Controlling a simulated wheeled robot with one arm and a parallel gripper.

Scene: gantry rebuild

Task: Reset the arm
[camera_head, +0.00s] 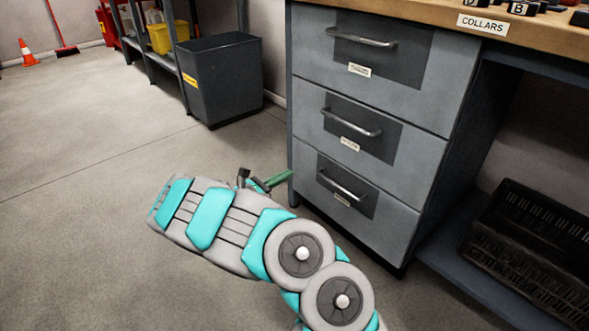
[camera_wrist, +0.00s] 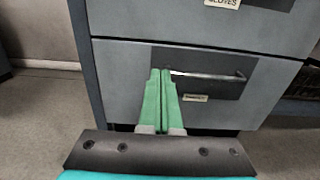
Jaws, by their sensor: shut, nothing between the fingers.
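My gripper (camera_wrist: 160,75) has two green fingers that lie together in the wrist view, shut and empty. In that view its tips overlap the left end of a drawer handle (camera_wrist: 215,77); I cannot tell whether they touch it. In the head view my gripper (camera_head: 279,179) shows as a green tip beyond my grey and teal arm, just left of the drawer cabinet's lower front. My arm is bent and reaches out low over the floor.
The grey cabinet has a top drawer (camera_head: 381,55), a middle drawer (camera_head: 372,145) and a bottom drawer (camera_head: 350,205), all closed. A wooden worktop (camera_head: 420,22) is above. A black crate (camera_head: 530,250) sits lower right. A dark bin (camera_head: 222,80) stands behind. The left floor (camera_head: 80,170) is clear.

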